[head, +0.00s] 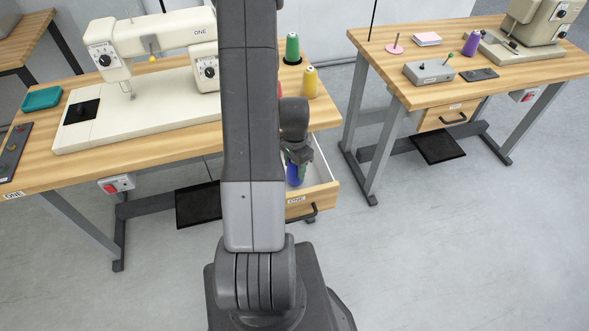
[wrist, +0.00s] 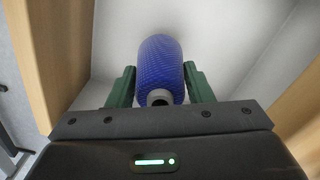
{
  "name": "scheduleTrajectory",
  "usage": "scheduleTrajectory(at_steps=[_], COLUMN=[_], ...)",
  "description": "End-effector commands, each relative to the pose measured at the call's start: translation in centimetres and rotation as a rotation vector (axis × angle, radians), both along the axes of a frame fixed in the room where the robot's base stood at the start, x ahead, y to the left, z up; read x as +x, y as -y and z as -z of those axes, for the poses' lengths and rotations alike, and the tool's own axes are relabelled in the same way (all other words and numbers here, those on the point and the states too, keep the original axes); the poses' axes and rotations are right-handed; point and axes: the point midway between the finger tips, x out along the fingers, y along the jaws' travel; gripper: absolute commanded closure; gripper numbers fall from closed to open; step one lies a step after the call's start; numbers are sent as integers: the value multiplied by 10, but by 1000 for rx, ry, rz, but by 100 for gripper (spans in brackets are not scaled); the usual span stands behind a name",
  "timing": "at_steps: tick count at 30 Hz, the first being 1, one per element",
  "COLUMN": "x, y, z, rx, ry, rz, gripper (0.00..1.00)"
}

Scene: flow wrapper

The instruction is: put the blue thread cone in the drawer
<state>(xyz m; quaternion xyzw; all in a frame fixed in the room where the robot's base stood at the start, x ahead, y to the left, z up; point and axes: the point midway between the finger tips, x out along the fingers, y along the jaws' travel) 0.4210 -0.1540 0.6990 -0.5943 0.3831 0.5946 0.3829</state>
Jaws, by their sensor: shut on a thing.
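The blue thread cone (wrist: 161,68) is between the two green fingers of my gripper (wrist: 160,86) in the wrist view. The fingers are shut on it near its narrow end. In the head view the cone (head: 294,175) shows below my gripper (head: 298,160), at the open drawer (head: 321,168) of the table marked ONE. The wrist view shows the cone inside the drawer, with the pale drawer floor (wrist: 225,50) behind it and wooden walls to both sides. I cannot tell whether the cone touches the floor.
A green cone (head: 292,48) and a yellow cone (head: 309,82) stand on the table above the drawer. A cream sewing machine (head: 150,35) stands to the left. A second table (head: 500,70) with a shut drawer (head: 447,115) and a purple cone (head: 470,43) is at the right.

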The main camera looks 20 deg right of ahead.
Motion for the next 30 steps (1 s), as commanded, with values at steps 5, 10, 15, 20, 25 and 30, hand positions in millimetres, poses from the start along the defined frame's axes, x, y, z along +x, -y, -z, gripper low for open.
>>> scheduleTrajectory(at_steps=[5, 10, 15, 20, 25, 30], x=[0, 0, 0, 0, 0, 0], y=[0, 0, 0, 0, 0, 0], z=[17, 19, 21, 22, 22, 21], rx=[0, 0, 0, 0, 0, 0], ry=[-1, 0, 0, 0, 0, 0], rz=[-1, -1, -1, -1, -1, -1], gripper=[80, 80, 80, 40, 32, 32])
